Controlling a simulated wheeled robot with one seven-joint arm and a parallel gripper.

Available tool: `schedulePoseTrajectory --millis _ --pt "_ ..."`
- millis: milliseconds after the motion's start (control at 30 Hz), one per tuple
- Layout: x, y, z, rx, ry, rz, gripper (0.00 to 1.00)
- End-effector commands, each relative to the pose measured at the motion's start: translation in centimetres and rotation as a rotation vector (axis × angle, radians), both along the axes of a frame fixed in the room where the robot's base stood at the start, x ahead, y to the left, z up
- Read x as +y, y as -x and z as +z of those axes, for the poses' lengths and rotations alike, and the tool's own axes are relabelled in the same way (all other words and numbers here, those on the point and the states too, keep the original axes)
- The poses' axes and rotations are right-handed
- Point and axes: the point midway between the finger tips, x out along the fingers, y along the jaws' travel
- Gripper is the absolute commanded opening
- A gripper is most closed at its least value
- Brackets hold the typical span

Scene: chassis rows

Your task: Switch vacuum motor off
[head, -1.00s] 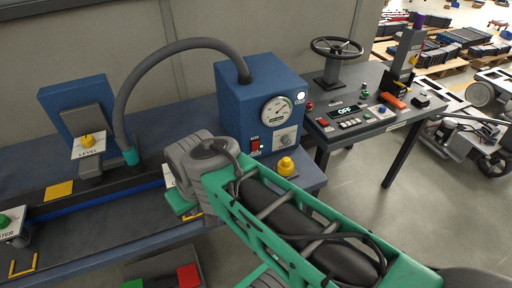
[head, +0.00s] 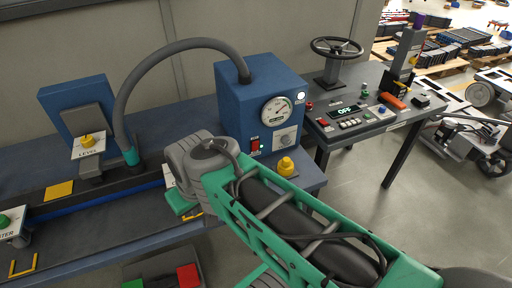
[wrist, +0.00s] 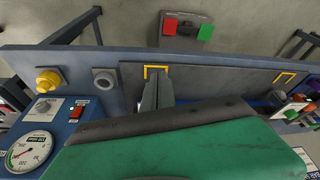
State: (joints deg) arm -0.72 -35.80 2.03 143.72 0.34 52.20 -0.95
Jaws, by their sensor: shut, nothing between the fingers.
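The blue vacuum box (head: 243,105) stands at the back of the bench in the head view, with a hose from its top, a round gauge (head: 276,110) and a lit white lamp (head: 301,96). A red rocker switch (head: 255,145) is low on its front, left of a grey dial (head: 284,138). The switch also shows in the wrist view (wrist: 77,112), at the left. My gripper (wrist: 158,88) is shut and empty over the bench, to the right of the switch in the wrist view. My arm hides it in the head view. I cannot read the switch's position.
A yellow knob (head: 286,166) stands on the bench before the box. A LEVEL knob panel (head: 88,143) is at the left. A side table (head: 380,92) at the right carries a handwheel (head: 336,47) and an OFF display (head: 345,111). A red and green pedal box (wrist: 187,27) sits on the floor.

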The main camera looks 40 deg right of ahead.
Motion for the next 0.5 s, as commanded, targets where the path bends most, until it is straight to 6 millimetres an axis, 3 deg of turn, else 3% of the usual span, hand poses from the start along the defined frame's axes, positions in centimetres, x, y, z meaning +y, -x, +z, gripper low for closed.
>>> schedulePoseTrajectory --millis 333,433,500 --pt "-0.4 0.0 0.1 0.0 0.0 -0.016 0.0" --pt "-2.4 0.1 0.3 0.002 0.0 -0.085 0.0" --pt "-4.9 0.5 -0.2 0.028 -0.002 -0.172 0.0"
